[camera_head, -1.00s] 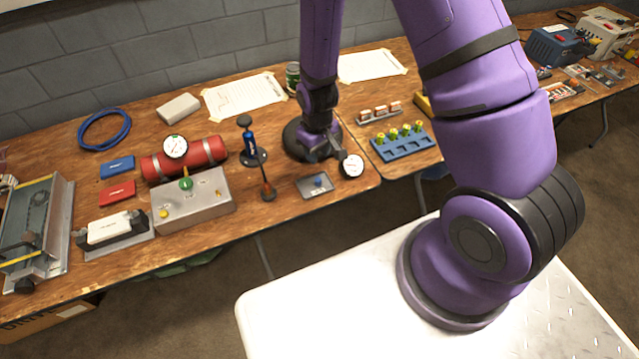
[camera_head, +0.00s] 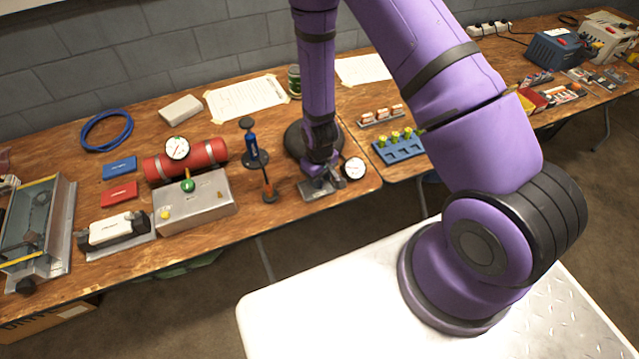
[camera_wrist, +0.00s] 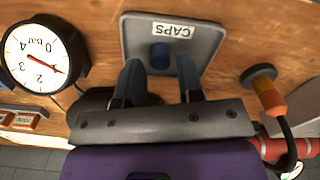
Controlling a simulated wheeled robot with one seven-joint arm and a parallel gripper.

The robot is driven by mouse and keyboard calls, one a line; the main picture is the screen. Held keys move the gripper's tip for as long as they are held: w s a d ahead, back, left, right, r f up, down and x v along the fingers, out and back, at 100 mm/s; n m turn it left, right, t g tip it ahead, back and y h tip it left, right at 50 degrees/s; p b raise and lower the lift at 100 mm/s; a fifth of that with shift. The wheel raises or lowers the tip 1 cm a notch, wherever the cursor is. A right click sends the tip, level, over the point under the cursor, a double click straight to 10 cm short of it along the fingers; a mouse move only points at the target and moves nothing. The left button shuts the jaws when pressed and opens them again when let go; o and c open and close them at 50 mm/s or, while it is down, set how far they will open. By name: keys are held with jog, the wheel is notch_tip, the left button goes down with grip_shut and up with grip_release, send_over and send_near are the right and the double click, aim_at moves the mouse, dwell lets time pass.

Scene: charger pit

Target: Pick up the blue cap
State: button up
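The blue cap (camera_wrist: 160,55) stands on a grey tray (camera_wrist: 205,22) that carries a "CAPS" label in the wrist view. My gripper (camera_wrist: 158,64) is open, with one dark finger on each side of the cap's near side. The fingertips reach about level with the cap; I cannot tell their height above the tray. In the head view my gripper (camera_head: 326,184) is over the tray (camera_head: 308,192) and hides the cap.
A round pressure gauge (camera_head: 354,168) stands right of the tray. An orange-handled tool (camera_head: 268,190) and a blue hand pump (camera_head: 252,150) stand to the left. A grey box with a green knob (camera_head: 195,200) is farther left. The table's front edge is close by.

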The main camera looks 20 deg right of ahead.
jog(key=shift+f, duration=0.95)
grip_shut()
jog(key=shift+r, duration=0.1)
